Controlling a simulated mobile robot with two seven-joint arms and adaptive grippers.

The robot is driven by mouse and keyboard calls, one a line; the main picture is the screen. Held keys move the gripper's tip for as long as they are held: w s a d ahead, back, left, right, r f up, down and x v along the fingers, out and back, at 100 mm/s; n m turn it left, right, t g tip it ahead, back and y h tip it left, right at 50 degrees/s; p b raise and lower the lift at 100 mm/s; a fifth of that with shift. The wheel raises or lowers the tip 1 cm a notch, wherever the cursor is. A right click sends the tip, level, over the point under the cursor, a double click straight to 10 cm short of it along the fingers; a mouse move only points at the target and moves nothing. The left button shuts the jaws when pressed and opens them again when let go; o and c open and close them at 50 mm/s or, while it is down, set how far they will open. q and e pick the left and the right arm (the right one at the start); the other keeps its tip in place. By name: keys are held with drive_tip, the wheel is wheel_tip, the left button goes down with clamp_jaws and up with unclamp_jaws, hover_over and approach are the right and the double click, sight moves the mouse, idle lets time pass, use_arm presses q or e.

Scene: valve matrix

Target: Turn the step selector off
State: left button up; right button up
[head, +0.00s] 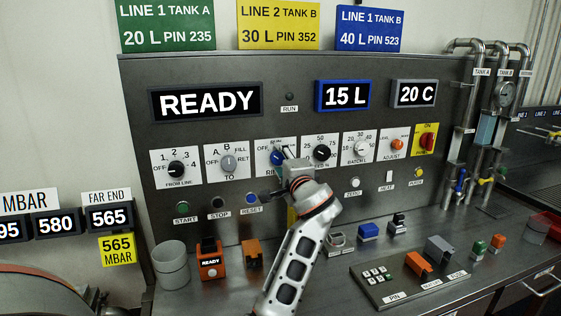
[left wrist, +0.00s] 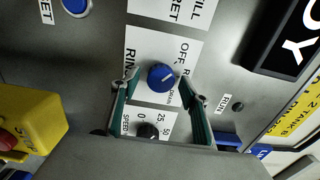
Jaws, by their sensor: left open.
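The step selector is a round blue knob (head: 277,157) on a white plate in the panel's middle row. In the head view its OFF label shows at its upper left, and my left gripper partly covers the plate. The left wrist view shows the blue knob (left wrist: 161,76) with a white pointer line, near the labels OFF and RIN; the exact position it points to is hard to tell. My left gripper (head: 283,162) is at the knob. In the left wrist view its open fingers (left wrist: 164,88) stand either side of the knob, with gaps visible. My right gripper is out of view.
A black speed knob (head: 322,153) sits close to the right, and a grey TO knob (head: 229,163) to the left. A blue RESET button (head: 250,199) lies below. Several small coloured boxes and a keypad (head: 388,286) stand on the bench.

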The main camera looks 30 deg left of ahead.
use_arm(q)
drive_tip(key=v, duration=0.7)
idle(0.5)
